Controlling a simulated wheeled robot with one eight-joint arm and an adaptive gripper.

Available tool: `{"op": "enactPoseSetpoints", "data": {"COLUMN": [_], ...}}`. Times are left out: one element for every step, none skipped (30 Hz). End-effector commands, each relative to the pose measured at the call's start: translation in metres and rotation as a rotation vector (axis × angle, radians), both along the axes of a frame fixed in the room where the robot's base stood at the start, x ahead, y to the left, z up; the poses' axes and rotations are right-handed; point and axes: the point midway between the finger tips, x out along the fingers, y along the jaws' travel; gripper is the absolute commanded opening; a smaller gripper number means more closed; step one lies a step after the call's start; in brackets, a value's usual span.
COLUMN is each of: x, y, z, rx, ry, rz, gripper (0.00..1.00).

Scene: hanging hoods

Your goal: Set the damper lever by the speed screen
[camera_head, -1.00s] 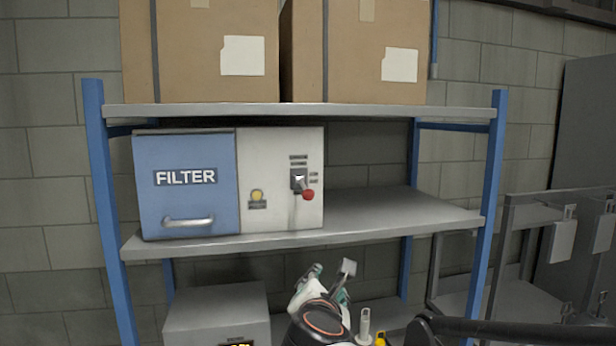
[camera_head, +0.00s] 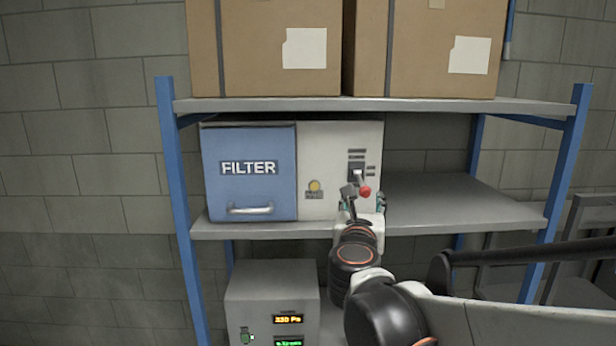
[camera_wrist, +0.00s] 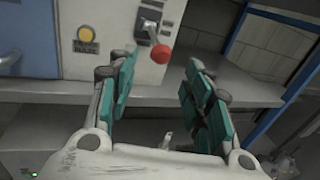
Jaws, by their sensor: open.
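The damper lever (camera_head: 364,188) has a red ball knob and sticks out of a dark slot on the white panel (camera_head: 327,150) of the filter unit. In the wrist view the lever's red knob (camera_wrist: 160,54) is ahead of my gripper (camera_wrist: 160,75), between the lines of the two fingers and apart from them. My gripper (camera_head: 360,200) is open and empty, just below and in front of the lever. The speed screen (camera_head: 289,320) is on a grey box on the lower level; its upper amber display seems to read 330 Pa, and a green display (camera_head: 289,342) below is cut off.
A blue FILTER door (camera_head: 249,185) with a handle is left of the panel, beside a yellow button (camera_head: 314,187). Cardboard boxes (camera_head: 265,75) stand on the shelf above. The middle shelf (camera_head: 450,200) is clear to the right. A blue post (camera_head: 555,190) bounds the right side.

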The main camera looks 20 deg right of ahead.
Motion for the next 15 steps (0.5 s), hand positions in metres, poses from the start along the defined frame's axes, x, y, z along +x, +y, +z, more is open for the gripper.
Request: {"op": "enactPoseSetpoints", "data": {"x": [0.008,0.013,0.018,0.022,0.026,0.031,0.035,0.039,0.044,0.048,0.051,0.055,0.058,0.061,0.064], "y": [-0.006,-0.009,-0.012,-0.014,-0.017,-0.02,-0.023,-0.024,-0.027,-0.03,-0.032,-0.035,-0.036,-0.037,-0.039], "z": [0.001,0.001,0.001,0.001,0.001,0.001,0.001,0.001,0.001,0.001,0.001,0.001,0.001,0.001,0.001], "rx": [0.0,0.0,0.001,0.001,0.001,0.001,0.001,0.001,0.001,0.001,0.001,0.001,0.001,0.001,0.001], "ry": [0.0,0.0,-0.001,-0.001,-0.001,-0.001,-0.001,-0.001,-0.001,-0.001,0.0,0.0,0.0,-0.001,-0.001], "rz": [-0.005,-0.005,-0.005,-0.004,-0.004,-0.005,-0.005,-0.004,-0.003,-0.004,-0.005,-0.004,-0.004,-0.003,-0.002], "gripper": [0.46,0.46,0.46,0.46,0.46,0.46,0.46,0.46,0.46,0.46,0.46,0.46,0.46,0.46,0.46]}}
